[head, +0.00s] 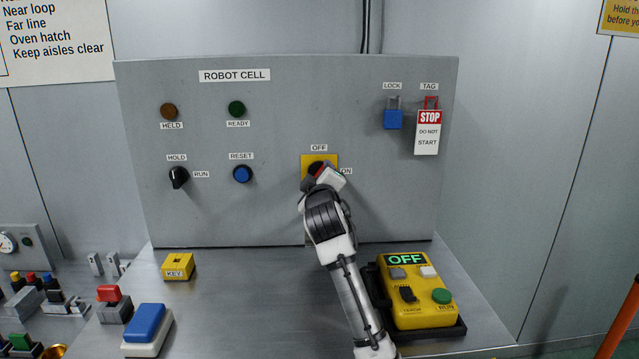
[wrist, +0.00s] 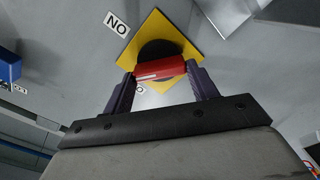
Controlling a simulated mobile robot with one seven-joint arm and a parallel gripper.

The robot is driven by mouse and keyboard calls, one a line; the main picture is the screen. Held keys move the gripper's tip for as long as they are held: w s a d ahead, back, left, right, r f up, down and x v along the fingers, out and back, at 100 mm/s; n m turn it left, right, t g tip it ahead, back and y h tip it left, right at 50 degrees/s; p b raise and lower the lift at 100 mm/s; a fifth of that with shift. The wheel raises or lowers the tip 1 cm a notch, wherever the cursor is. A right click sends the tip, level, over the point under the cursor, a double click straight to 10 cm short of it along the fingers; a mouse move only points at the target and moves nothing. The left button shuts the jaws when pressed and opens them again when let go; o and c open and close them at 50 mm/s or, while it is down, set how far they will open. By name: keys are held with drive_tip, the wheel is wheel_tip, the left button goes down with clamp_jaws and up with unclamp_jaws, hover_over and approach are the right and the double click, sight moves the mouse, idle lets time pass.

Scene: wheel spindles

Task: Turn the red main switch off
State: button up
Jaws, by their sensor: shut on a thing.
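The red main switch (wrist: 165,70) is a red handle with a white mark, on a black round base and yellow plate (wrist: 182,35). In the head view its yellow plate (head: 306,161) is on the grey panel, with OFF above and ON at the right. My gripper (wrist: 160,77) is shut on the red handle, one dark finger at each end in the wrist view. The handle lies at a slant to the plate's sides, its marked end seeming to point between ON and OFF. In the head view my gripper (head: 321,173) hides most of the handle.
A blue padlock (head: 393,119) and a STOP tag (head: 428,132) hang at the panel's upper right. A black HOLD/RUN selector (head: 178,177) and blue RESET button (head: 242,174) are at left. A yellow pendant (head: 418,290) reading OFF sits beside my arm.

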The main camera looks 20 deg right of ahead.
drive_tip(key=n+b, duration=0.1)
drive_tip(key=n, duration=0.6)
drive_tip(key=shift+f, duration=0.15)
idle(0.6)
drive_tip(key=o, duration=1)
drive_tip(key=b+v, duration=0.4)
drive_tip(key=v, duration=0.9)
drive_tip(key=shift+s+a, duration=0.15)
drive_tip(key=shift+s, duration=0.2)
